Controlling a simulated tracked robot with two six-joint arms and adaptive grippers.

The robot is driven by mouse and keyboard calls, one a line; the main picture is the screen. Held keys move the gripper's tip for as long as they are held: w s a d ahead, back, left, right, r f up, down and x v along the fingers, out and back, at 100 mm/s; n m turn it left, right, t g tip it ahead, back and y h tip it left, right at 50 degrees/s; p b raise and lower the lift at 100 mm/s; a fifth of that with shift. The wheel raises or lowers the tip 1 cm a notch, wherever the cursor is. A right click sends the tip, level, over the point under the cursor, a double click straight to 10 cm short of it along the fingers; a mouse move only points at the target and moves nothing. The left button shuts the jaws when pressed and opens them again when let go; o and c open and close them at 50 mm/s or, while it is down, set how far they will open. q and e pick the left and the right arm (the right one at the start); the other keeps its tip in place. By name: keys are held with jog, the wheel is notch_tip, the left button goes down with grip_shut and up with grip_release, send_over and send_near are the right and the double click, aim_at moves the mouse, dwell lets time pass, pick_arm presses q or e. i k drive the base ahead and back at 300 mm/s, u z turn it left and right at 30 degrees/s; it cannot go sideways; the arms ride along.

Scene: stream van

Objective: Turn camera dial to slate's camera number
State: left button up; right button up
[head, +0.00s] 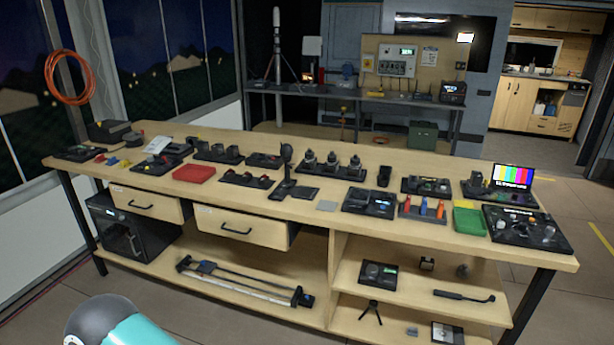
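A black panel with several knobs (525,230) lies at the right end of the wooden workbench. Another black control panel (370,203) lies right of the bench's middle. I cannot tell which one carries the camera dial, nor read any dial setting. A black-and-white item (447,332) on the bottom shelf may be the slate; no number is readable on it. Neither gripper is in view. Only a rounded grey and teal part of my own body shows at the bottom left.
The workbench (330,226) holds many small devices, a red tray (194,174), a green tray (468,220) and a colour-bar monitor (512,177). Two drawers (240,227) and lower shelves hang beneath. A second bench (350,96) stands behind. Floor in front is partly visible.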

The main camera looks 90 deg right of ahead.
aim_at(550, 232)
jog(key=z, duration=0.05)
jog(key=k, duration=2.3)
jog(key=z, duration=1.35)
jog(key=i, duration=0.2)
jog(key=z, duration=1.45)
jog(key=i, duration=0.9)
jog(key=u, duration=0.4)
